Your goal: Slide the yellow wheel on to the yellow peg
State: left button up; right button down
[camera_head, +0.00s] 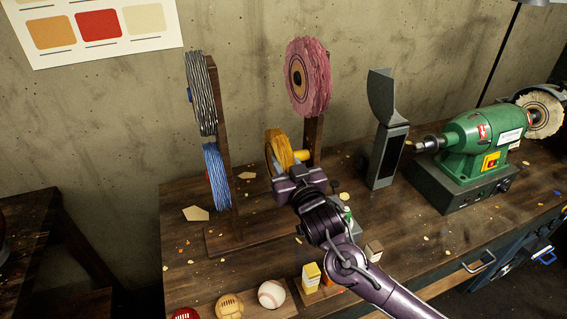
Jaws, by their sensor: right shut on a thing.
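The yellow peg (304,155) sticks out to the left from the rack's right post (315,131). The wheel stands at the peg's left side, close to it. My left gripper is not in view.
A pink wheel (316,84) sits high on the right post. A grey wheel (204,94) and a blue wheel (214,177) hang at the left post. A dark stand (388,157) and green grinder (479,143) are to the right. Balls, including a white baseball (271,294), lie in front.

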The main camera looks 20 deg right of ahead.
jog(key=shift+w+d+p, duration=0.1)
jog(key=shift+d+p, duration=0.9)
jog(key=shift+d, duration=1.75)
dwell(1.2)
